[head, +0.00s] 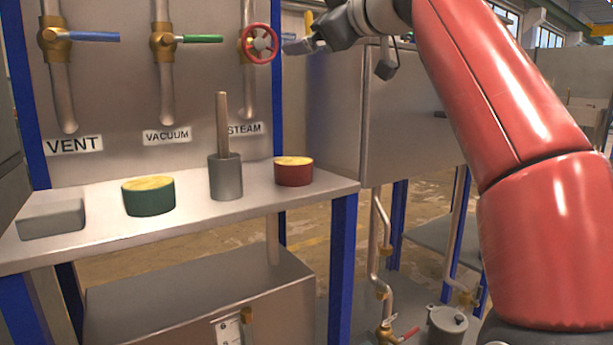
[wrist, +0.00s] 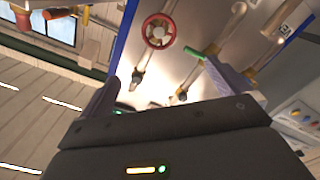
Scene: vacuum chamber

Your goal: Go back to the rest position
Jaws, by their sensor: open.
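My gripper (head: 298,42) is at the upper middle of the head view, beside the red steam wheel (head: 259,43) and to its right. In the wrist view my gripper (wrist: 170,88) has its two fingers spread wide apart with nothing between them. The red wheel (wrist: 159,31) shows there beyond the fingers, apart from them. My red arm comes down the right side of the head view, raised and bent. Whether a fingertip touches the wheel in the head view is hard to tell.
A blue-handled valve (head: 90,36) and a green-handled valve (head: 198,39) sit on the panel. A metal shelf (head: 110,240) holds a grey block (head: 52,219), a green pot (head: 148,198), a grey cylinder with a rod (head: 225,178) and a red pot (head: 293,173). A steel cabinet (head: 410,130) stands behind my arm.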

